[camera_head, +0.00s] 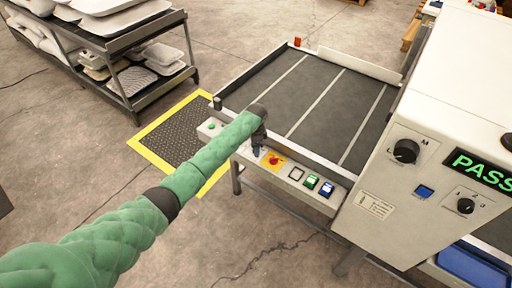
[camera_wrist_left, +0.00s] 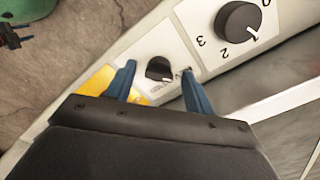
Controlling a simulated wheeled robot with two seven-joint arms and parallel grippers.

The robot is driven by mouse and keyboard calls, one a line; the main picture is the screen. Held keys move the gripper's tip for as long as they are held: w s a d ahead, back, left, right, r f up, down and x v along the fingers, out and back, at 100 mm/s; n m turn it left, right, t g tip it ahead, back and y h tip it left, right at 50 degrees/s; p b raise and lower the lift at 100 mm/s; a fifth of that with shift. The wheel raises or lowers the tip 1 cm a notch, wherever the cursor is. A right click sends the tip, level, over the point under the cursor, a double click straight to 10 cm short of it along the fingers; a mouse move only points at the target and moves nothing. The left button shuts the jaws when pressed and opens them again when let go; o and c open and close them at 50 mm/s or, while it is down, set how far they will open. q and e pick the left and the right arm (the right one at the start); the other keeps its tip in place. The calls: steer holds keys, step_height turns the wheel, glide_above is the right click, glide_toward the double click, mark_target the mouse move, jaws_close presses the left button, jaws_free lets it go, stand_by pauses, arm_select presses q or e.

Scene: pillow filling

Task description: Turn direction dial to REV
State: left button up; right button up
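A small black knob (camera_wrist_left: 160,69) on a white plate, which appears to be the direction dial, sits on the conveyor's front rail. My left gripper (camera_wrist_left: 158,67) has its two blue fingers apart, one on each side of this knob. I cannot tell whether they touch it. The knob has a pale pointer mark; no REV label is readable. In the head view my left gripper (camera_head: 258,151) reaches down over the rail and hides the knob. My right gripper is not in view.
A larger numbered dial (camera_wrist_left: 238,21) lies close beside the knob. A red-and-yellow switch (camera_head: 273,160), a green button (camera_head: 311,182) and a blue button (camera_head: 327,188) line the rail (camera_head: 340,202). A white cabinet (camera_head: 440,100) stands right; the conveyor belt (camera_head: 310,100) is empty.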

arm_select(q)
steer(key=shift+r+b, duration=0.3)
steer(key=shift+r, duration=0.2)
step_height(320, 180, up, 6)
steer(key=shift+f+b, duration=0.1)
steer(key=shift+b, duration=0.85)
steer(key=shift+r, duration=0.45)
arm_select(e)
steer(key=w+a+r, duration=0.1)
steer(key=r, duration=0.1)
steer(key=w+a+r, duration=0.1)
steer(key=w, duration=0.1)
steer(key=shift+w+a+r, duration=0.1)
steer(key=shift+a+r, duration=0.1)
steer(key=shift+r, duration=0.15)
arm_select(q)
steer(key=shift+s, duration=0.1)
